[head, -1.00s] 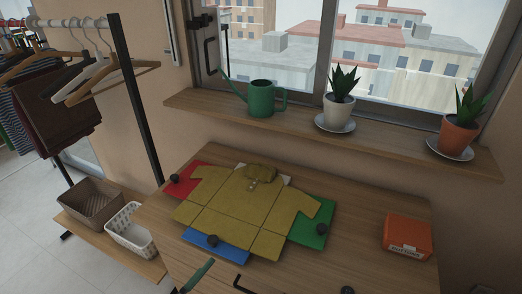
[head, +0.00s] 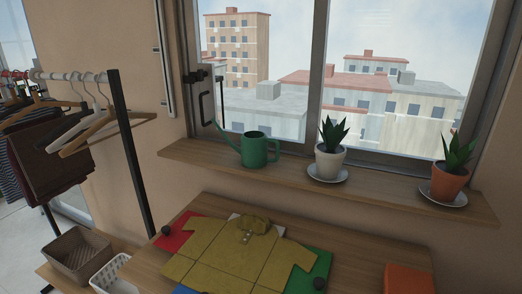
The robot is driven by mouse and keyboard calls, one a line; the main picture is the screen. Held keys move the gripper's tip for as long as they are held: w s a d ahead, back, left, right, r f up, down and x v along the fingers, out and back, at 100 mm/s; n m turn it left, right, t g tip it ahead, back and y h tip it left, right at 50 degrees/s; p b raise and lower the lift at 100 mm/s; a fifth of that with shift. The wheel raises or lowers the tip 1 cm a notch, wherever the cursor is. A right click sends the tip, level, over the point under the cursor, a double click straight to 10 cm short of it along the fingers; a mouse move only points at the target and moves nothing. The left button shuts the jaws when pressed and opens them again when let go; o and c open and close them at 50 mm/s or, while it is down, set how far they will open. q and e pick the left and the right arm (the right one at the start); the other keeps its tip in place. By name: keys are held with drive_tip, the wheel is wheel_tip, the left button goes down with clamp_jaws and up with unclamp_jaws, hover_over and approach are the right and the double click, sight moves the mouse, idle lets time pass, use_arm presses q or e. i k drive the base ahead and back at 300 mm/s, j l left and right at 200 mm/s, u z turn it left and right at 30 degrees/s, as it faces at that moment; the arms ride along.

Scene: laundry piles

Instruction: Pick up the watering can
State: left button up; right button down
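The green watering can (head: 254,151) stands upright on the wooden windowsill shelf (head: 215,161), left of the white potted plant. Its spout points up to the left and its handle is on the right. Neither of my grippers shows in the head view, so nothing is seen touching the can.
A white pot with a plant (head: 329,161) and an orange pot with a plant (head: 447,182) stand on saucers along the sill. Below, a table (head: 363,254) holds a mustard shirt (head: 236,258) on coloured panels and an orange box (head: 408,279). A clothes rack (head: 130,150) stands at left.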

sight(253, 151)
drive_tip(key=j+z, duration=0.15)
drive_tip(key=z, duration=1.55)
drive_tip(key=k+j, duration=0.2)
drive_tip(key=j, duration=0.15)
drive_tip(key=k+j, duration=0.2)
drive_tip(key=j, duration=0.15)
drive_tip(key=k+j, duration=0.2)
drive_tip(key=j, duration=0.15)
drive_tip(key=k+j, duration=0.2)
drive_tip(key=j, duration=0.15)
